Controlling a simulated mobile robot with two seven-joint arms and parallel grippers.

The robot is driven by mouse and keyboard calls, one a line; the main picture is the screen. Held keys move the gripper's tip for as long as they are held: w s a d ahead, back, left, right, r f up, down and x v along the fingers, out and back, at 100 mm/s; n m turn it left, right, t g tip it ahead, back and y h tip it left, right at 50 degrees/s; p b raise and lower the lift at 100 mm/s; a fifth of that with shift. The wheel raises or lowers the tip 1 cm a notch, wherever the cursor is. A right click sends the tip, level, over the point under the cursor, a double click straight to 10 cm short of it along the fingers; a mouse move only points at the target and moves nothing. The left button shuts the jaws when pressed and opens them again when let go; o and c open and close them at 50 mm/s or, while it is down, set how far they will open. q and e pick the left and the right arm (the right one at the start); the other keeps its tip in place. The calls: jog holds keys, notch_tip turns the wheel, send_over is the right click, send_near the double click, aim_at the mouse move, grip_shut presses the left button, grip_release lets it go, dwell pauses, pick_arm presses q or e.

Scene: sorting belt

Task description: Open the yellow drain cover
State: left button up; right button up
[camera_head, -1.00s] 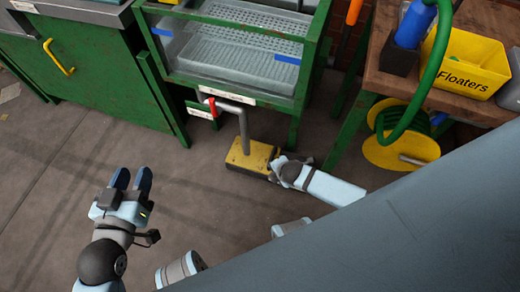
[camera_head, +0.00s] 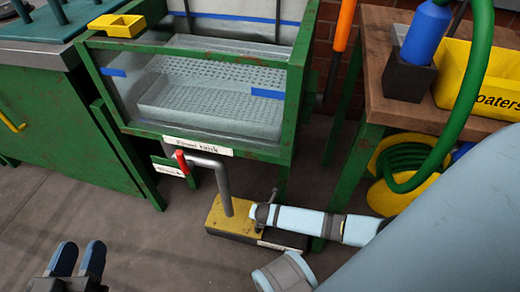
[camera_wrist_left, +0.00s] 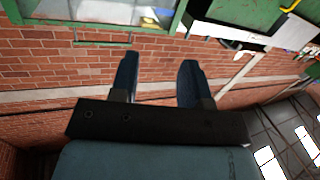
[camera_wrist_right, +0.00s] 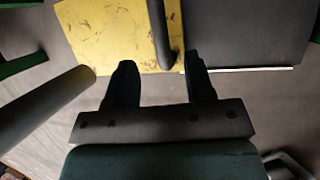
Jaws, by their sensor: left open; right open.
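The yellow drain cover (camera_head: 226,214) lies flat on a dark base on the floor, below the end of a grey pipe (camera_head: 224,185). In the right wrist view the yellow plate (camera_wrist_right: 105,35) has a dark bar (camera_wrist_right: 161,28) along its right part. My right gripper (camera_wrist_right: 160,85) is open, with the bar's near end ahead of the gap between its fingers. I cannot tell whether they touch it. In the head view the wrist hides these fingers. My left gripper (camera_head: 78,260) is open and empty at the lower left; it also shows in the left wrist view (camera_wrist_left: 158,75).
A green-framed tank (camera_head: 200,139) with a red valve handle (camera_head: 181,162) stands behind the cover. A wooden bench (camera_head: 450,114) and a yellow hose reel (camera_head: 388,196) are at the right. Floor at the left is clear.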

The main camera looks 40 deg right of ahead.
jog(key=b+x, duration=0.2)
jog(key=x, duration=0.3)
jog(key=shift+f+b, duration=0.2)
jog(key=shift+b, duration=0.15)
pick_arm(q)
jog(key=shift+w+a+r+m+t+h+b, duration=0.15)
jog(key=shift+w+a+m+t+h+b, duration=0.15)
jog(key=shift+w+m, duration=0.35)
jog(key=shift+w+a+r+m+t+h+b, duration=0.15)
jog(key=shift+w+a+m+t, duration=0.25)
jog(key=shift+m, duration=0.45)
pick_arm(e)
jog(key=shift+w+d+f, duration=0.15)
jog(key=shift+w+f, duration=0.25)
jog(key=shift+f, duration=0.2)
pick_arm(q)
jog(key=shift+s, duration=0.1)
